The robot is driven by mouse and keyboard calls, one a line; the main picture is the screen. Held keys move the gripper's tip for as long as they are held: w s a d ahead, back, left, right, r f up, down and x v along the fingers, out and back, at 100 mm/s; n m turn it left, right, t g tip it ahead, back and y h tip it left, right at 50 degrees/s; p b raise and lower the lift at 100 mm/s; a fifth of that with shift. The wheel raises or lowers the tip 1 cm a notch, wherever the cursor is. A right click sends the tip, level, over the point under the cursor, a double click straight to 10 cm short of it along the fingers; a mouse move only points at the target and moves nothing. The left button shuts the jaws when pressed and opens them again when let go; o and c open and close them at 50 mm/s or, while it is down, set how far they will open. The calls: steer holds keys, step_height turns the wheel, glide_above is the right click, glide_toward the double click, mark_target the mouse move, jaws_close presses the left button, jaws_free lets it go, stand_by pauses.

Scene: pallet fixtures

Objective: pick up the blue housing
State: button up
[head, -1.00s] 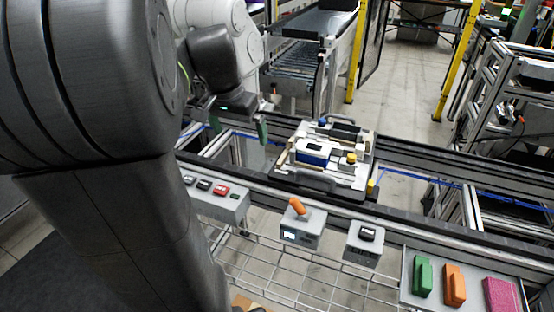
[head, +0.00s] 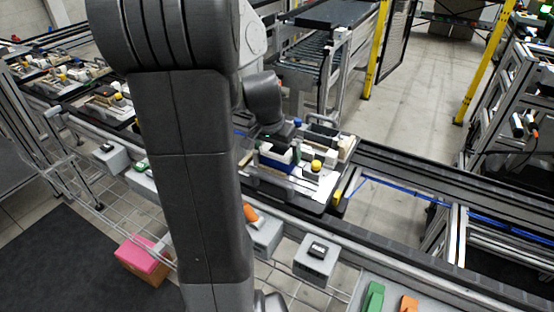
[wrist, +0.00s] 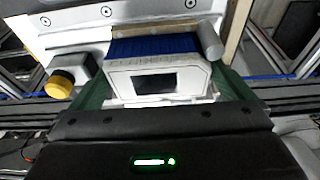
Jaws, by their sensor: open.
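The blue housing (head: 276,165) sits on the pallet fixture (head: 320,196) on the conveyor in the head view. In the wrist view the housing (wrist: 155,48) has a blue ribbed body and a white front face with a dark window. My gripper (head: 279,144) is over the housing in the head view. In the wrist view my gripper (wrist: 162,82) is open, with one green finger on each side of the white face. I cannot tell whether the fingers touch it. Their lower parts are partly hidden.
A yellow-topped knob (wrist: 60,84) stands left of the housing in the wrist view, and a grey cylinder (wrist: 210,42) stands close at its right. Stations with an orange part (head: 251,213) and a black part (head: 318,249) line the conveyor's near side.

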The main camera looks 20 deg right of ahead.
steer(key=shift+f, duration=0.1)
steer(key=shift+c, duration=0.4)
steer(key=c, duration=0.7)
